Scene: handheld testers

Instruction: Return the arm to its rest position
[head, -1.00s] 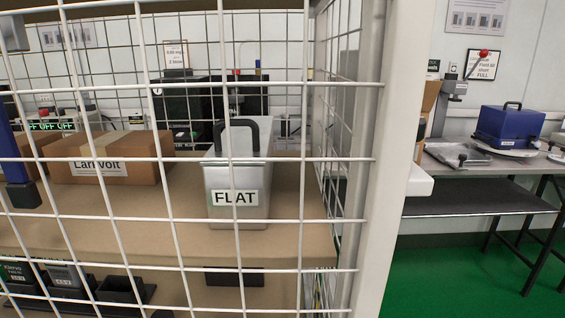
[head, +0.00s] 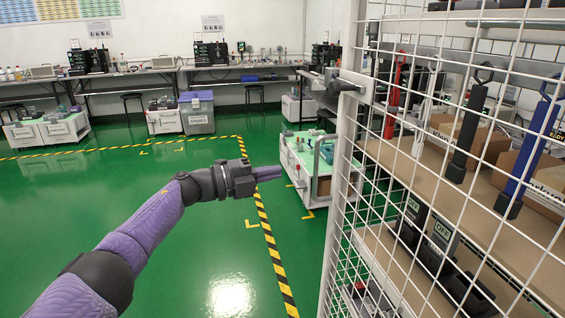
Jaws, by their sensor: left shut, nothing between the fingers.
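My left arm (head: 142,228) is purple with dark joints. It reaches up from the lower left of the head view, out over the open green floor. My left gripper (head: 268,173) is at its end, pointing right, shut and empty. It is apart from the white wire-mesh rack on the right. My right gripper does not show clearly enough to be made out.
The mesh rack (head: 345,160) fills the right side, with handheld testers, such as a red one (head: 392,100) and a blue one (head: 527,160), on its shelf. A white cart (head: 300,170) stands beyond my gripper. Benches line the back wall.

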